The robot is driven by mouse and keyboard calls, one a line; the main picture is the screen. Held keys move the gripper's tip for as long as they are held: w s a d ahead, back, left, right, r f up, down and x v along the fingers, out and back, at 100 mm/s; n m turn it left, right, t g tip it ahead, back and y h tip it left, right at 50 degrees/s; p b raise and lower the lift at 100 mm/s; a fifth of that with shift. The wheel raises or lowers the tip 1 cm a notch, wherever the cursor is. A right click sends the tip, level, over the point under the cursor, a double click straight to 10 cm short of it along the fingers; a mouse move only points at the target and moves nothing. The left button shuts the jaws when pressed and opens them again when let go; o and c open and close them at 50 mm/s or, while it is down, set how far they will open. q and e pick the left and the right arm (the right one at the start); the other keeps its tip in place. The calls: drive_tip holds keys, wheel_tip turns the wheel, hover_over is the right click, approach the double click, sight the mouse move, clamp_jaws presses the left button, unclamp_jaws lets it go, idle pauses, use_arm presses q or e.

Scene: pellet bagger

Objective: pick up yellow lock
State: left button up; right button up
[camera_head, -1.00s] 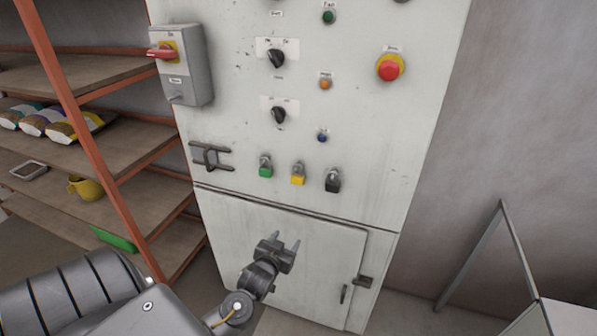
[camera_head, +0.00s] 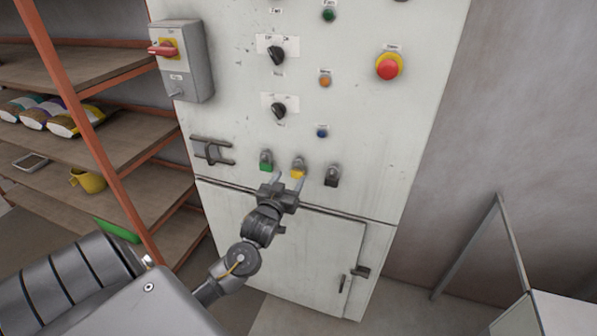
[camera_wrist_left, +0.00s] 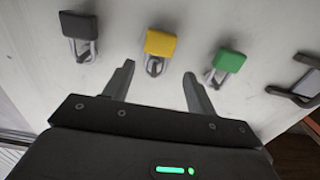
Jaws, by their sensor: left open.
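The yellow lock (camera_head: 298,169) hangs on the front of the grey cabinet, between a green lock (camera_head: 266,162) and a black lock (camera_head: 332,177). My left gripper (camera_head: 287,177) is open and empty, just below the yellow lock, with its fingers pointing up at the panel. In the left wrist view, the yellow lock (camera_wrist_left: 160,43) is beyond and between the two open fingertips (camera_wrist_left: 158,70), with its shackle nearest them. The black lock (camera_wrist_left: 78,25) and green lock (camera_wrist_left: 229,60) are outside the fingers on either side. My right gripper is not in view.
A dark hasp (camera_head: 212,151) is mounted left of the locks. Above are knobs and a red emergency button (camera_head: 389,66). A grey switch box (camera_head: 183,62) juts from the cabinet's left side. An orange-framed shelf (camera_head: 120,140) stands at left.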

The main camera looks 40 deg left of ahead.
sight(296, 169)
use_arm(q)
drive_tip(key=shift+r, duration=0.1)
drive_tip(key=p+x, duration=0.1)
drive_tip(key=x, duration=0.2)
drive_tip(key=p+x, duration=0.1)
drive_tip(key=shift+w+d+r+p, duration=0.15)
drive_tip(key=shift+w+r+p, duration=0.1)
drive_tip(key=shift+w+p, duration=0.05)
drive_tip(key=shift+w+f, duration=0.15)
drive_tip(key=shift+w, duration=0.2)
drive_tip(key=shift+s, duration=0.1)
drive_tip(key=shift+c, duration=0.3)
drive_tip(key=c, duration=1)
